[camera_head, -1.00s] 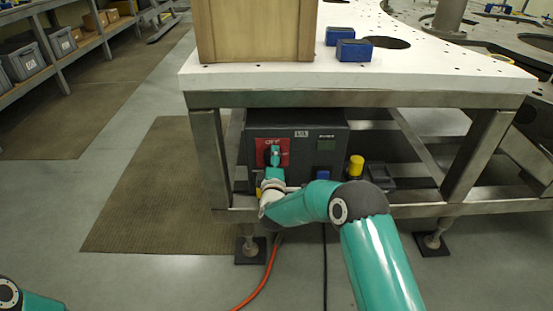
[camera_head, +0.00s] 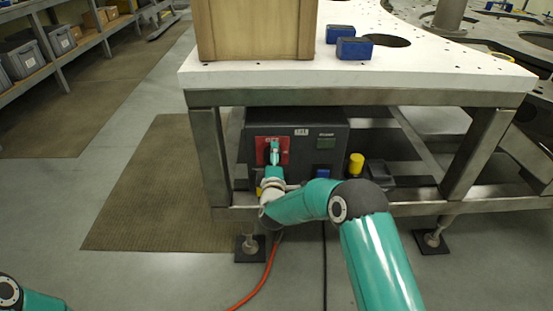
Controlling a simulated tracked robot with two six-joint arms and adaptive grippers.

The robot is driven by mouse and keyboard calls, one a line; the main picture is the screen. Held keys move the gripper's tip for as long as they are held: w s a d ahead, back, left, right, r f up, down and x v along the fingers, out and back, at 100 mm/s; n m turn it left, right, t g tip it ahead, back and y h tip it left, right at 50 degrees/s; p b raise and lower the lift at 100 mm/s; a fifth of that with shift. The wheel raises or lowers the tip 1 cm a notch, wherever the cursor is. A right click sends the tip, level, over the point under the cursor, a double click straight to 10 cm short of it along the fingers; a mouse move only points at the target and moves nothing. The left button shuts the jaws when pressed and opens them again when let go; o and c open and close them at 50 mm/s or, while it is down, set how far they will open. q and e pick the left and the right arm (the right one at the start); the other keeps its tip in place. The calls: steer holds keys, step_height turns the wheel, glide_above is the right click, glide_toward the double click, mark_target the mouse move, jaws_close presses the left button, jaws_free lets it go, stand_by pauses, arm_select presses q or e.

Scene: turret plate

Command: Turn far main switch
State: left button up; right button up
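A dark grey control box (camera_head: 300,128) stands under the white plate, inside the metal frame. On its front left is a red switch plate (camera_head: 285,150), the main switch. My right gripper (camera_head: 273,154) is right at the plate, in front of its middle, and hides most of the switch handle. The fingers are too small to tell whether they are shut on the handle. Only a piece of my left arm shows at the lower left corner, and its gripper is out of view.
The white plate (camera_head: 420,82) overhangs the box and carries a wooden crate (camera_head: 255,30) and blue blocks (camera_head: 353,49). Frame legs (camera_head: 212,160) stand left and right. A yellow-capped item (camera_head: 356,164) is right of the box. An orange cable (camera_head: 265,275) runs along the floor.

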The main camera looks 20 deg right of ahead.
steer(key=shift+s+a, duration=0.1)
steer(key=shift+s, duration=0.15)
steer(key=v, duration=1.1)
steer(key=shift+s, duration=0.2)
steer(key=shift+f, duration=0.1)
